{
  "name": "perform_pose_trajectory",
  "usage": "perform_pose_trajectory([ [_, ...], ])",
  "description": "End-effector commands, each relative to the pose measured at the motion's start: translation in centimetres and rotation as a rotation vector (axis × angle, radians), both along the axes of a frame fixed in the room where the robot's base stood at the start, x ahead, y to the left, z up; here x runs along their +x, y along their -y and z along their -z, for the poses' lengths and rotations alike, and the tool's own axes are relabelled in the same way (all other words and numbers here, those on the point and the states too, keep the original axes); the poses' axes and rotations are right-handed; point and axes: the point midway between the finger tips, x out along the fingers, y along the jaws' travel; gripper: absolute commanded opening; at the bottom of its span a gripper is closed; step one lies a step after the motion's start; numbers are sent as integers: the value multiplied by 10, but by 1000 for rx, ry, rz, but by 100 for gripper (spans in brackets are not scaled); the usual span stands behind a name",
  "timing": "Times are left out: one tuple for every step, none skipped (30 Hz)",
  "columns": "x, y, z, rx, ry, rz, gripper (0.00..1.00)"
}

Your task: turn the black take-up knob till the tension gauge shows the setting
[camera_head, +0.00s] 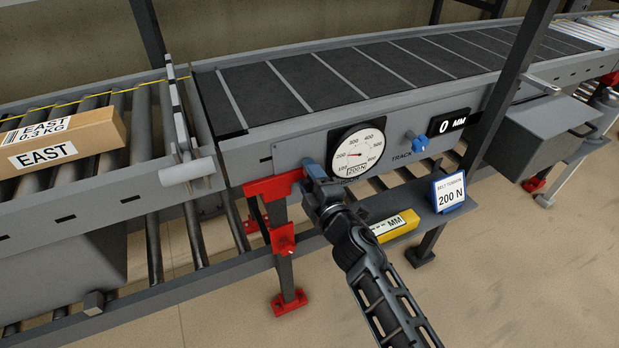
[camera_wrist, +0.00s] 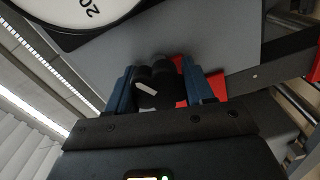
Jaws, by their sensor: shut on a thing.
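The black take-up knob (camera_wrist: 146,95) sits between the blue fingers of my gripper (camera_wrist: 158,84) in the wrist view, and a white mark shows on it. My gripper (camera_head: 313,172) is shut on the knob and hides it in the head view. The round white tension gauge (camera_head: 358,150) is just right of my gripper. A box on the dial reads 200 N. The sign (camera_head: 449,191) reads belt tension 200 N.
A blue tracking knob (camera_head: 414,147) and a 0 MM display (camera_head: 447,131) are right of the gauge. A yellow MM tool (camera_head: 397,226) lies on the shelf below. A red bracket (camera_head: 272,188) is left of my gripper. A carton (camera_head: 64,142) rests on the left rollers.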

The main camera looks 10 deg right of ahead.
Motion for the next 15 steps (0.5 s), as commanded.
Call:
perform_pose_trajectory([
  [-1, -1, 1, -4, 0, -1, 22],
  [-1, -1, 1, -6, 1, -1, 22],
  [-1, -1, 1, -8, 1, -1, 22],
  [-1, -1, 1, -9, 2, -1, 22],
  [-1, -1, 1, -9, 2, -2, 22],
  [-1, -1, 1, -10, 2, -2, 22],
  [-1, -1, 1, -10, 2, -2, 22],
  [-1, -1, 1, -10, 2, -2, 22],
  [-1, -1, 1, -9, 2, -2, 22],
  [-1, -1, 1, -9, 1, -2, 22],
  [-1, -1, 1, -9, 1, -2, 22],
  [-1, -1, 1, -9, 1, -2, 22],
  [-1, -1, 1, -9, 1, -2, 22],
  [-1, -1, 1, -9, 1, -2, 54],
  [-1, -1, 1, -9, 1, -2, 58],
])
